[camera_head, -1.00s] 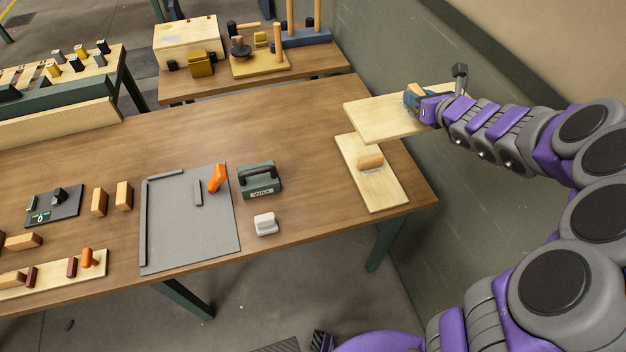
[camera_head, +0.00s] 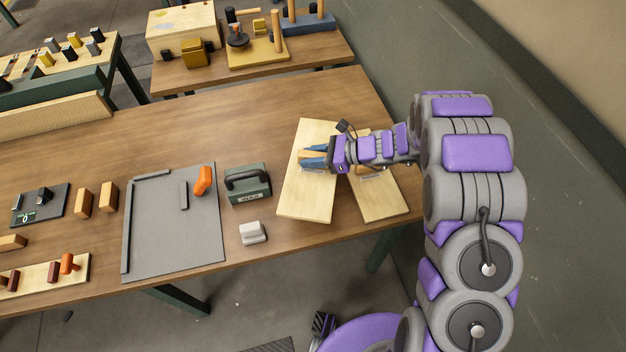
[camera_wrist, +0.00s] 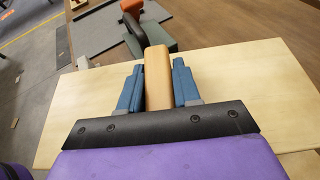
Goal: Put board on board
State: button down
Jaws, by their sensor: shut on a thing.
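A pale wooden board (camera_head: 309,199) with a wooden handle block is in my gripper (camera_head: 313,158) in the head view. The gripper is shut on the handle block (camera_wrist: 158,75), with a blue finger on either side in the wrist view, and the board (camera_wrist: 230,80) spreads out beneath. A second pale board (camera_head: 378,197) lies on the table to the right, partly hidden by my arm and the held board. The held board is left of the second board and appears to overlap its left edge; I cannot tell whether they touch.
The wooden table (camera_head: 245,135) also carries a green wax box (camera_head: 247,183), a white block (camera_head: 252,232), and a grey tray (camera_head: 165,235) with an orange piece (camera_head: 203,180). Bare table lies behind the held board. A wall stands to the right.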

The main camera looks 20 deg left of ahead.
aim_at(301, 170)
jog(key=shift+s+a+f, duration=0.2)
jog(key=shift+s+f, duration=0.1)
jog(key=shift+f, duration=0.1)
jog(key=a+f, duration=0.1)
jog(key=f, duration=0.1)
jog(key=a+f+b, duration=0.1)
jog(key=f, duration=0.2)
jog(key=shift+a+f, duration=0.4)
jog(key=shift+f+b, duration=0.3)
jog(key=shift+f, duration=0.05)
jog(key=shift+d+f, duration=0.15)
jog(key=shift+d, duration=0.2)
jog(key=f, duration=0.1)
jog(key=d+f+b, duration=0.1)
jog(key=shift+s+d+f, duration=0.15)
jog(key=shift+d+f, duration=0.15)
jog(key=shift+f, duration=0.1)
jog(key=shift+a, duration=0.2)
jog(key=c, duration=1.2)
grip_release()
jog(key=shift+a+f, duration=0.15)
jog(key=shift+a, duration=0.1)
jog(key=shift+o, duration=0.5)
jog(key=shift+a+f, duration=0.15)
jog(key=shift+a, duration=0.1)
jog(key=o, duration=0.3)
jog(key=shift+a, duration=0.25)
jog(key=p+v, duration=0.2)
jog(key=v, duration=1.1)
jog(key=shift+d, duration=0.15)
